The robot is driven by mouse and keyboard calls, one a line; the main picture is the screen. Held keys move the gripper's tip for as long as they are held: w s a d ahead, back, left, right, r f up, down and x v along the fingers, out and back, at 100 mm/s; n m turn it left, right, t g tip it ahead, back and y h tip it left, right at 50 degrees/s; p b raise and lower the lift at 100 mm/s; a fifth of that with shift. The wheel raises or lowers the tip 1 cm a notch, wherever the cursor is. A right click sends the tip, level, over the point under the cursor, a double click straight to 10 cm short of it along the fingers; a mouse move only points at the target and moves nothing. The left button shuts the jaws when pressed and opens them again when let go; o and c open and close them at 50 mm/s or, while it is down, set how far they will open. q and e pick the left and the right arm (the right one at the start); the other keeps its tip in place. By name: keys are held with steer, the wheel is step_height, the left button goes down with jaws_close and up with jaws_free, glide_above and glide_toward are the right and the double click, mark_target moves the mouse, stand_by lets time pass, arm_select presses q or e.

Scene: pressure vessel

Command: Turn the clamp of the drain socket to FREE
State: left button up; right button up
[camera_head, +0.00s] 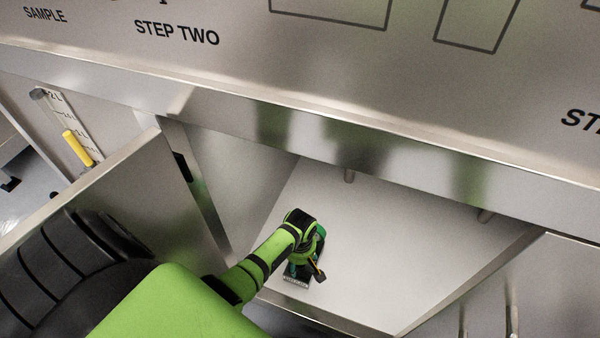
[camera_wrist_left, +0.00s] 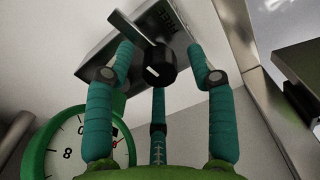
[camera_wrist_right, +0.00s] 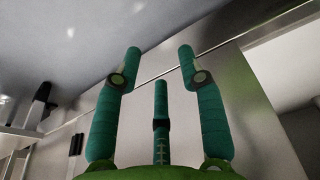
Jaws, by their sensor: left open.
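My left gripper (camera_wrist_left: 160,52) is open, with its fingertips on either side of a dark round knob (camera_wrist_left: 159,70) with a white mark. A flat metal bar (camera_wrist_left: 138,28) stands out beside the knob, over a metal plate with small lettering (camera_wrist_left: 168,18) that I cannot read. I cannot tell whether the fingers touch the knob. In the head view the left gripper (camera_head: 304,262) reaches into an open compartment, over a small dark fitting (camera_head: 296,281) that it partly hides. My right gripper (camera_wrist_right: 160,52) is open and empty in its wrist view.
A green-rimmed gauge (camera_wrist_left: 87,148) is close to the left gripper's finger. An open metal door (camera_head: 110,185) stands left of my arm, and the cabinet's steel edge (camera_head: 330,135) runs above it. A yellow-marked sight tube (camera_head: 78,148) is at far left. The pale compartment floor (camera_head: 400,250) is clear rightward.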

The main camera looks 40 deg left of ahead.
arm_select(q)
jaws_close()
arm_select(e)
steer(key=shift+r, duration=0.1)
arm_select(q)
steer(key=shift+r+m+p, duration=0.1)
steer(key=shift+m+p, duration=0.3)
steer(key=shift+p, duration=0.1)
steer(key=shift+m, duration=0.4)
jaws_free()
arm_select(e)
steer(key=s+f, duration=0.1)
steer(key=f, duration=0.2)
steer(key=shift+s+d, duration=0.1)
steer(key=shift+s, duration=0.25)
arm_select(q)
step_height(320, 180, up, 12)
